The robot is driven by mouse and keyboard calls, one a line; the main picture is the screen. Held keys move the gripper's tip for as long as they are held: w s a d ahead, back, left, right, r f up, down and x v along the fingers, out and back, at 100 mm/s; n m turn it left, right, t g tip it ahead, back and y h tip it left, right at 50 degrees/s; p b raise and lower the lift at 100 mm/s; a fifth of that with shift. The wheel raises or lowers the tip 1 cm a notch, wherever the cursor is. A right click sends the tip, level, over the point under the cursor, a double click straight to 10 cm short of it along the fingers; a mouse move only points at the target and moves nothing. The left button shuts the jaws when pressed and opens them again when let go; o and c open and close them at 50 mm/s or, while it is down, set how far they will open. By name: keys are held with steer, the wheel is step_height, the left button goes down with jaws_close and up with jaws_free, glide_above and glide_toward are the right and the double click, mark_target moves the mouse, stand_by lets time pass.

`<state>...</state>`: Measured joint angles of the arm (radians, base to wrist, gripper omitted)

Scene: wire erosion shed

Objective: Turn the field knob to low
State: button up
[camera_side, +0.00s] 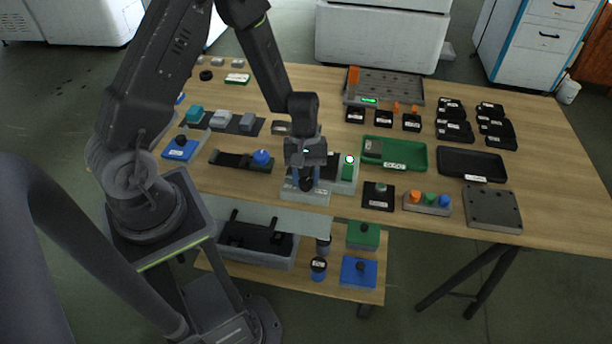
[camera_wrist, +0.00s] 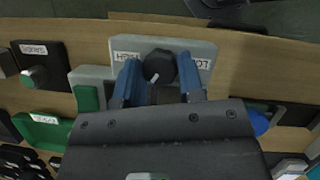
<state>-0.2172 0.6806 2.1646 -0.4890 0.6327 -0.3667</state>
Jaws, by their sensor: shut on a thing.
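The field knob (camera_wrist: 158,65) is black and round. It sits on a light grey panel (camera_wrist: 207,49), between a label that seems to read HIGH on the left and one that seems to read LOW on the right, both upside down in the wrist view. A white pointer mark shows on the knob, toward its lower left there. My gripper (camera_wrist: 160,72) has its blue fingers on either side of the knob and is shut on it. In the side view my gripper (camera_side: 306,180) points down over the panel (camera_side: 300,196) near the table's front edge, partly hiding the knob.
A grey unit with a green switch (camera_side: 348,170) stands close beside the panel. A black box with a green knob (camera_side: 378,197) is further right. A black holder with a blue knob (camera_side: 262,158) lies to the left. A green tray (camera_side: 405,155) is behind to the right.

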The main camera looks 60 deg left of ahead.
steer(key=shift+n, duration=0.8)
steer(key=shift+t, duration=0.3)
steer(key=o, duration=0.9)
